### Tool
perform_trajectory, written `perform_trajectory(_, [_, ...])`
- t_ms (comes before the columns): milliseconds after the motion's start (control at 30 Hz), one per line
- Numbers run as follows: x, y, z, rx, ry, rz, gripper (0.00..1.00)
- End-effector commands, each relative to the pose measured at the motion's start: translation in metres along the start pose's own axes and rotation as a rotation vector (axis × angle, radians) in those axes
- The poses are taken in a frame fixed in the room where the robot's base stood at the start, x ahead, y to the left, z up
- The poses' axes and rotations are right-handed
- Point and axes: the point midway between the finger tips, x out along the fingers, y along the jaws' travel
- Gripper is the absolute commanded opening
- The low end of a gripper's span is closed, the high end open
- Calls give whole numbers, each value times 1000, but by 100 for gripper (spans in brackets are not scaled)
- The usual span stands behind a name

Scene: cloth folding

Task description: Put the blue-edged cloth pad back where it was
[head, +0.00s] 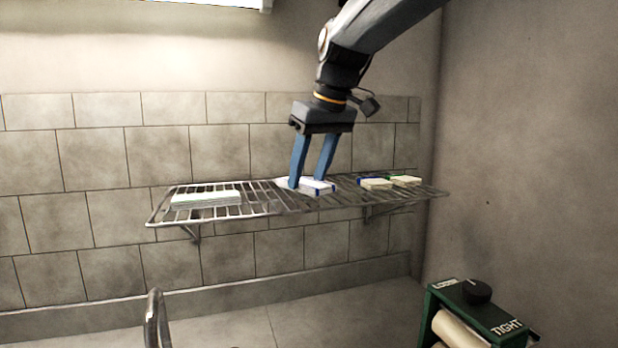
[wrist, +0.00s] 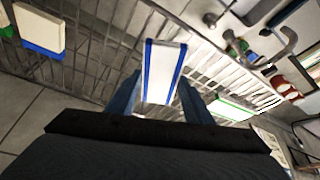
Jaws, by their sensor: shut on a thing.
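The blue-edged cloth pad (head: 318,187) is white with blue edges, at the middle of the wire shelf (head: 262,205) in the head view. My gripper (head: 306,184) points down with its blue fingers shut on the pad. In the wrist view the pad (wrist: 163,70) lies between the two fingers (wrist: 160,98), its long side pointing away from the palm. I cannot tell whether the pad touches the wires or hangs just above them.
A pale green-edged pad stack (head: 206,199) lies on the shelf's left part. A cream pad with a blue edge (head: 375,184) and a green-edged one (head: 405,181) lie to the right. A green box with a black knob (head: 478,292) stands lower right. Bare wires show between pads.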

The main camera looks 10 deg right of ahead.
Motion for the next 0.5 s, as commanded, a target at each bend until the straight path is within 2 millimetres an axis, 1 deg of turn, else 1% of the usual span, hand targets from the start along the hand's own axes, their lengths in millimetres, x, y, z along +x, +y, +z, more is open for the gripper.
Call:
perform_trajectory(33, [5, 0, 3, 2, -2, -1, 20])
perform_trajectory(133, [13, 0, 6, 2, 1, 0, 20])
perform_trajectory(500, [17, 0, 7, 1, 1, 0, 20])
